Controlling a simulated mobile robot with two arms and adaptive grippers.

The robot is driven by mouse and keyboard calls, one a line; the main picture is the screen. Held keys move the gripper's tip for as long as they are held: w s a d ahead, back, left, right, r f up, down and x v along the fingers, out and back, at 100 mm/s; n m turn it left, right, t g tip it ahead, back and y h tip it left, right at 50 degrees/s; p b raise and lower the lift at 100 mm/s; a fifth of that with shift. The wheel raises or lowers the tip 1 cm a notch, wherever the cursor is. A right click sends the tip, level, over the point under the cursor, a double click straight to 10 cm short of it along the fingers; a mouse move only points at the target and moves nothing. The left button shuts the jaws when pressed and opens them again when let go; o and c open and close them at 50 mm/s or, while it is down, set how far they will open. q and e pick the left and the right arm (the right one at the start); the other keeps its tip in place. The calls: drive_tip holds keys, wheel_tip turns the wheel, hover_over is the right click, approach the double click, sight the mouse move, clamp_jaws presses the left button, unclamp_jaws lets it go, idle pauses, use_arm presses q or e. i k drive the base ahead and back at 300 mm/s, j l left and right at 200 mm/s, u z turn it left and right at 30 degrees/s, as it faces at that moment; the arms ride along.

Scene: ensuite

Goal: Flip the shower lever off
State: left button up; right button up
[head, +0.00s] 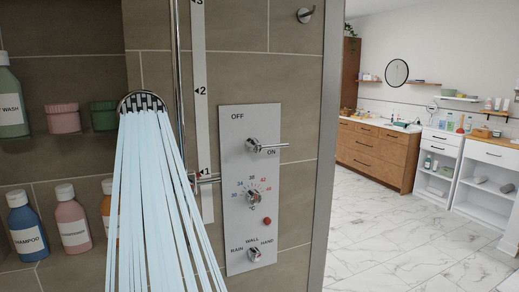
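The shower lever (268,146) sits near the top of a grey control panel (236,180) on the tiled wall. Its handle points right, beside the ON label; OFF is printed above. Below it on the panel are a temperature dial (253,198), a red button (267,221) and a selector knob (254,254) marked RAIN, WALL and HAND. The hand shower head (142,102) hangs left of the panel, and pale blue water streams (155,200) pour down from it. Neither of my grippers shows in the head view.
Wall niches at left hold bottles, including a blue shampoo bottle (27,225) and a pink one (72,220). A vertical rail (178,60) stands left of the panel. A wall edge (326,150) borders the open marble floor (410,255); wooden cabinets (375,155) stand farther back.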

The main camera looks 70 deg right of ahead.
sight(252, 144)
drive_tip(key=z, duration=2.35)
